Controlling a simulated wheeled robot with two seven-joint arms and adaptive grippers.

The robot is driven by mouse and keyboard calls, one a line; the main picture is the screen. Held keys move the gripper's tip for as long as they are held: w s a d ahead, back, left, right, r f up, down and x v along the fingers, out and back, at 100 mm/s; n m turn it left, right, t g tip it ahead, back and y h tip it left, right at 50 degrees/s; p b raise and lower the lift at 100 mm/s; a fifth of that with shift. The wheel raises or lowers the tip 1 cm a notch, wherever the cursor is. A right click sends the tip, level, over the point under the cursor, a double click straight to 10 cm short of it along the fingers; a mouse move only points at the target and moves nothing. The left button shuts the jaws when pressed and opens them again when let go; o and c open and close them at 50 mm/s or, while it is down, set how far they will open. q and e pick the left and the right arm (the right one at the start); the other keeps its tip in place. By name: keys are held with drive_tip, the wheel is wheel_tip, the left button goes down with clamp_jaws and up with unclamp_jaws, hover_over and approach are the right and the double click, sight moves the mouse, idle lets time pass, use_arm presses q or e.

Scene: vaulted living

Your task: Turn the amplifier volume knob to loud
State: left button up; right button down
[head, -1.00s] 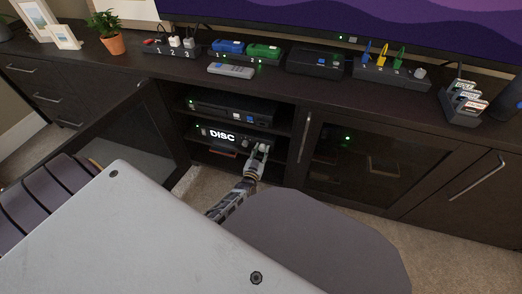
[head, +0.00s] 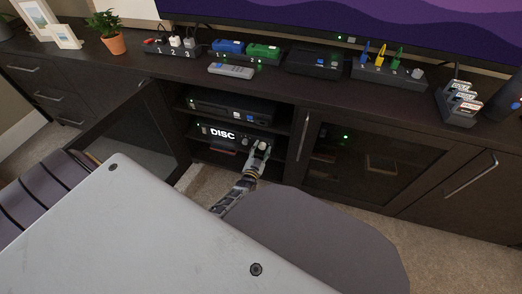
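The amplifier (head: 222,134) is a dark box with a lit "DISC" display, on the middle shelf of the open cabinet bay. My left gripper (head: 262,147) is at the right part of its front, where it covers that side of the panel. The volume knob is not clearly seen; the gripper hides that area. The fingers are small and pale, and I cannot tell whether they are apart or closed on the knob. My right gripper is not in view.
An open cabinet door (head: 128,140) stands left of the bay. Another black device (head: 232,107) sits on the shelf above. A remote (head: 231,70), power strips and a plant (head: 107,32) stand on the cabinet top. The glass door (head: 362,166) on the right is closed.

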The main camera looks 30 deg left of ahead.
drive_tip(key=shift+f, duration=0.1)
use_arm(q)
drive_tip(key=shift+s, duration=0.15)
drive_tip(key=v, duration=1.1)
drive_tip(key=shift+s+d, duration=0.25)
drive_tip(key=shift+s, duration=0.1)
idle(0.5)
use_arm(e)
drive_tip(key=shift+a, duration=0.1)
